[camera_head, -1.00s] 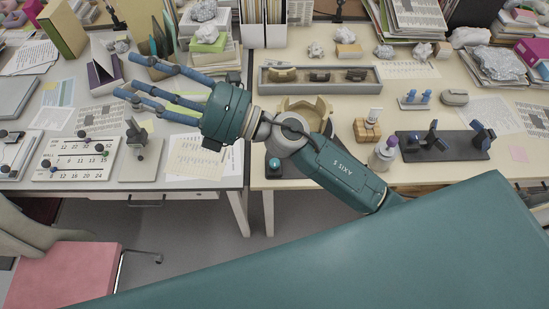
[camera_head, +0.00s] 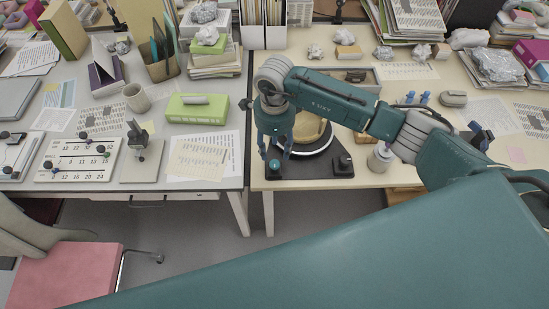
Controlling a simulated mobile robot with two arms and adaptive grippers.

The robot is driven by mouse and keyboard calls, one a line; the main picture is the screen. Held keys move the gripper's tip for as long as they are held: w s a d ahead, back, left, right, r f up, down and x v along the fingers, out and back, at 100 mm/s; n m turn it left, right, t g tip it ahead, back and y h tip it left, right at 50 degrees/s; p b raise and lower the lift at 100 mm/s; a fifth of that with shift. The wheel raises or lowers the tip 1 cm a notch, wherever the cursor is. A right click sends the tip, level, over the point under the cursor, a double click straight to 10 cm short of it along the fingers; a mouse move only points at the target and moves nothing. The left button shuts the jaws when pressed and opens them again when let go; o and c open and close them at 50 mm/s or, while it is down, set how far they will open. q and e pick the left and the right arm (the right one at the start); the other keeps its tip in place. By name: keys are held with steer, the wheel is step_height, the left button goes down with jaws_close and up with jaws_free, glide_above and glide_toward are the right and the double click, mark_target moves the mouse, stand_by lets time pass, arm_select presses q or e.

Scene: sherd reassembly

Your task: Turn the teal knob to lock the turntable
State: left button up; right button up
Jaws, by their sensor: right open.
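The teal knob (camera_head: 275,165) sits on the front left corner of the turntable's dark base (camera_head: 308,172). The turntable's round plate (camera_head: 322,149) has a light rim. A tan broken pot (camera_head: 311,131) stands on it, partly hidden by my right arm. My right gripper (camera_head: 275,153) points down over the knob, with its blue fingers open and spread. The fingertips are close above or around the knob; I cannot tell whether they touch it. My left gripper is not in view.
A dark block with a knob (camera_head: 343,165) is on the base's front right corner. A grey jar (camera_head: 380,158) stands to its right. A long grey tray (camera_head: 373,80) lies behind, partly hidden by my arm. The left desk holds a green box (camera_head: 197,108) and a mug (camera_head: 136,97).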

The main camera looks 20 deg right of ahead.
mark_target(275, 163)
step_height(275, 163, down, 7)
steer(key=shift+f+p, duration=0.15)
steer(key=shift+p, duration=0.5)
jaws_close()
